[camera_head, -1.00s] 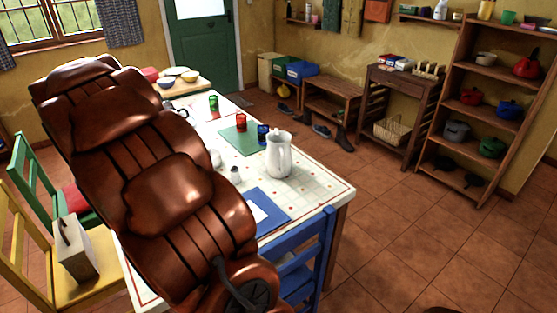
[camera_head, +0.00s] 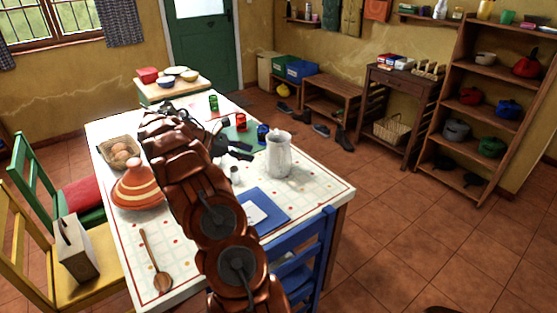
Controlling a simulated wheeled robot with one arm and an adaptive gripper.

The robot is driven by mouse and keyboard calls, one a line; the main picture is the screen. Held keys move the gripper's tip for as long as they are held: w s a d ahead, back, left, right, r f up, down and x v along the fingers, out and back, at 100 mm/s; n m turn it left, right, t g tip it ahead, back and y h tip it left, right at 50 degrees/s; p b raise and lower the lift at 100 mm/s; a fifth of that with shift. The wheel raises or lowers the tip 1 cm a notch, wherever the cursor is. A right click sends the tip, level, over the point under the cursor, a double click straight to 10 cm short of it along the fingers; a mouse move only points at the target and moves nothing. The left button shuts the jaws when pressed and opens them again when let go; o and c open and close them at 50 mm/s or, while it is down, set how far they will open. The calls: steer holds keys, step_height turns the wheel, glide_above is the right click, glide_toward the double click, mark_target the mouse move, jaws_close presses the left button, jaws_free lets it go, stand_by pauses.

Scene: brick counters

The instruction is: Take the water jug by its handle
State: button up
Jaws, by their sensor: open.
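The white water jug (camera_head: 279,158) stands upright on the checked white table (camera_head: 325,183), right of my arm. Its handle is hard to make out at this size. My gripper (camera_head: 241,145), with dark fingers, is over the table just left of the jug, open and apart from it. My copper-brown arm reaches up the middle of the view to it and hides part of the tabletop.
A blue cup (camera_head: 263,134), red cup (camera_head: 241,122) and green cup (camera_head: 213,103) stand behind the gripper. An orange striped tagine (camera_head: 139,188), egg basket (camera_head: 121,153) and wooden spoon (camera_head: 157,265) lie left. A blue chair (camera_head: 306,262) stands at the near right edge.

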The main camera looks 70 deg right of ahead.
mark_target(282, 172)
steer(key=shift+n+g, duration=0.4)
steer(key=shift+g, duration=0.3)
steer(key=shift+s+d+f+p, duration=0.5)
steer(key=shift+s+d+f, duration=1)
steer(key=shift+d, duration=0.2)
steer(key=shift+s+d+f+p, duration=0.5)
steer(key=shift+s+d+f, duration=1)
steer(key=shift+d, duration=0.25)
steer(key=shift+s+d+f+p, duration=0.5)
steer(key=shift+s+d+f, duration=0.85)
steer(key=shift+s+d, duration=0.3)
jaws_close()
steer(key=shift+r, duration=0.1)
